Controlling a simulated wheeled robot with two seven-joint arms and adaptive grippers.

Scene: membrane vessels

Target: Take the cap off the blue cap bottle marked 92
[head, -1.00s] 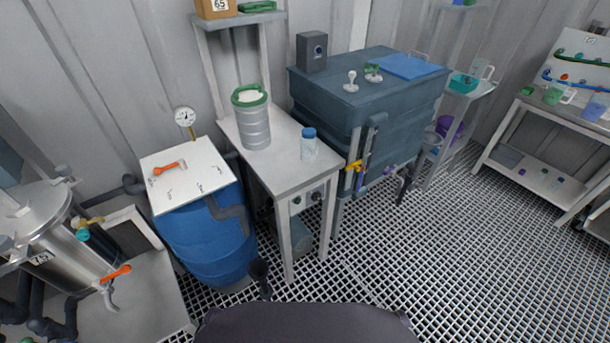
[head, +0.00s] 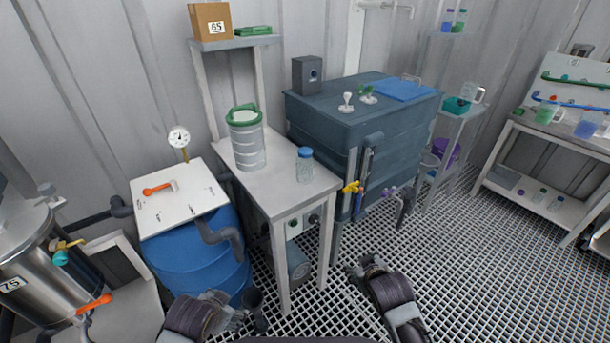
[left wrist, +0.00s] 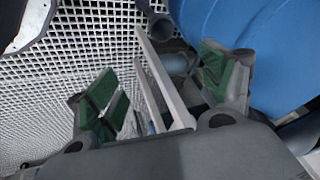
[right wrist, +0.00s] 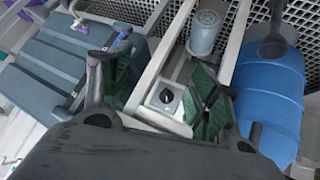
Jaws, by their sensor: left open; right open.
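A clear bottle (head: 304,171) with a blue cap (head: 305,152) stands upright on the narrow white bench (head: 281,191), right of a metal canister. The cap is on the bottle. No number can be read on it from here. My right gripper (head: 370,266) is low in front of the bench, apart from the bottle. Its green-padded fingers are spread and empty in the right wrist view (right wrist: 155,90). My left gripper (head: 222,298) is low near the blue barrel. It is open and empty in the left wrist view (left wrist: 165,92).
The metal canister (head: 247,145) with a green rim stands left of the bottle. A blue barrel (head: 200,255) with a white lid is left of the bench, and a dark tank (head: 352,120) with a yellow valve (head: 352,187) is right. Grated floor (head: 440,260) is open at right.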

